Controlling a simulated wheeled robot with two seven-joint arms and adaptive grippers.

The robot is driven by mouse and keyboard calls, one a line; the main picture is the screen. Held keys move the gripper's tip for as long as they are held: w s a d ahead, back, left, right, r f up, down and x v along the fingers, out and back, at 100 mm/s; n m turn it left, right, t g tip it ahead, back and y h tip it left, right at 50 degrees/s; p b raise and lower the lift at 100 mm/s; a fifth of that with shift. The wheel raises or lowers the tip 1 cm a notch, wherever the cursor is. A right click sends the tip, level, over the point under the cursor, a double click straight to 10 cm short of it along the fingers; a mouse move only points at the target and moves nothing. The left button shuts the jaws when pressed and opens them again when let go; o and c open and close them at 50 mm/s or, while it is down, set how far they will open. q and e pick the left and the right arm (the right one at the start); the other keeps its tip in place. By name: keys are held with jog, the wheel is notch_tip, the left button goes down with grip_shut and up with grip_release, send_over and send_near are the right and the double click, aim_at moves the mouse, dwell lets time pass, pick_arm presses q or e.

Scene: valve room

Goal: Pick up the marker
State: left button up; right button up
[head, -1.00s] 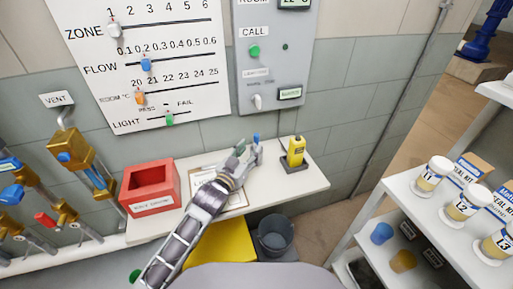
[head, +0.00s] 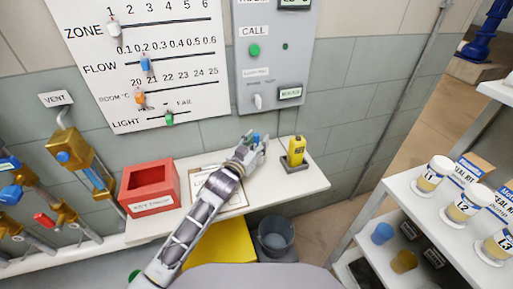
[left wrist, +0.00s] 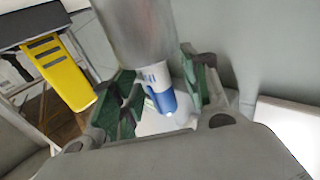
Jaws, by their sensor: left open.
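The marker (left wrist: 160,88), white with a blue end, shows between the two green-padded fingers of my left gripper (left wrist: 160,95) in the left wrist view. A grey cylinder (left wrist: 137,32) borders its other end; I cannot tell whether it holds the marker. In the head view the blue end (head: 256,137) shows at the fingertips of my left gripper (head: 250,145), over the back of the white shelf (head: 287,187). The fingers are open, with the marker between them; contact cannot be told. My right gripper is not in view.
A yellow device (head: 297,151) on a dark base stands just right of the gripper. A red box (head: 150,187) stands left, and a clipboard (head: 236,198) lies partly under my arm. The wall panel (head: 268,60) is close behind. A grey bucket (head: 276,237) stands below.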

pick_arm(q)
jog(key=shift+c, duration=0.3)
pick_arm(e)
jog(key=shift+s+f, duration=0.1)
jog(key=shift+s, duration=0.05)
pick_arm(q)
jog(key=c, duration=0.8)
